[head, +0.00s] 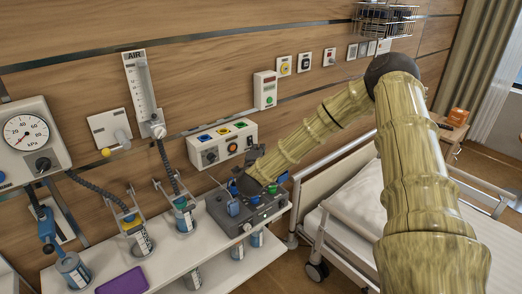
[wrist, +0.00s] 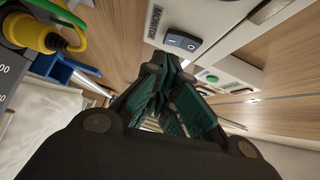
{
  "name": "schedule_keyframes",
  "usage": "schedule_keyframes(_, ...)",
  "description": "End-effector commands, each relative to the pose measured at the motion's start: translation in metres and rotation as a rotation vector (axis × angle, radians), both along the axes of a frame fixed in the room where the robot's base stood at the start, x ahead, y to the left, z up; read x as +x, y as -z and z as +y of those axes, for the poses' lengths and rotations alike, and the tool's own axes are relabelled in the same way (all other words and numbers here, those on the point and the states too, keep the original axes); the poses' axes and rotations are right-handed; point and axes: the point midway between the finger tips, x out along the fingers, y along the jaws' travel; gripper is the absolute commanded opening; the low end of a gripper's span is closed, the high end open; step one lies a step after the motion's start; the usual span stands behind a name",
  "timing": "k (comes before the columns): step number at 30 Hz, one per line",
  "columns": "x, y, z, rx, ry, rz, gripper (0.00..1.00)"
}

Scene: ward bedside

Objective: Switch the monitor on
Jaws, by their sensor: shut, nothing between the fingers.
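A white plate (wrist: 205,12) marked MONITOR is at the top of the wrist view, with a dark rocker switch (wrist: 183,40) on it. I cannot tell from its face whether the switch is on or off. My gripper (wrist: 165,92) is shut and empty, its dark green fingers below the switch in the picture and apart from it. In the head view my gripper (head: 236,188) is low by the wall, above a grey device on the shelf, partly covered by my arm. I cannot make out the MONITOR plate there.
A panel with a green button (wrist: 211,78) lies right of the fingers. A yellow connector (wrist: 50,32) and blue clip (wrist: 62,68) are close on the left. Bottles, a purple item (head: 122,281) and the grey device (head: 258,214) crowd the shelf. A bed (head: 345,215) stands right.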

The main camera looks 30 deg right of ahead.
Motion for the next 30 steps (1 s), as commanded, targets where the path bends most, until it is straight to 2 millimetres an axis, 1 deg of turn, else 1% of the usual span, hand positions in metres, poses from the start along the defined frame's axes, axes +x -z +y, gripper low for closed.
schedule_keyframes(3, 0.009, -0.001, 0.002, 0.0, -0.002, 0.0, 0.0)
schedule_keyframes(7, 0.014, 0.001, 0.002, 0.0, -0.001, 0.0, 0.0)
schedule_keyframes(19, 0.015, 0.002, 0.002, 0.001, -0.001, -0.001, 0.0)
schedule_keyframes(29, 0.021, 0.01, 0.002, 0.004, 0.001, -0.055, 0.0)
schedule_keyframes(30, 0.021, 0.004, 0.002, 0.004, 0.0, -0.055, 0.0)
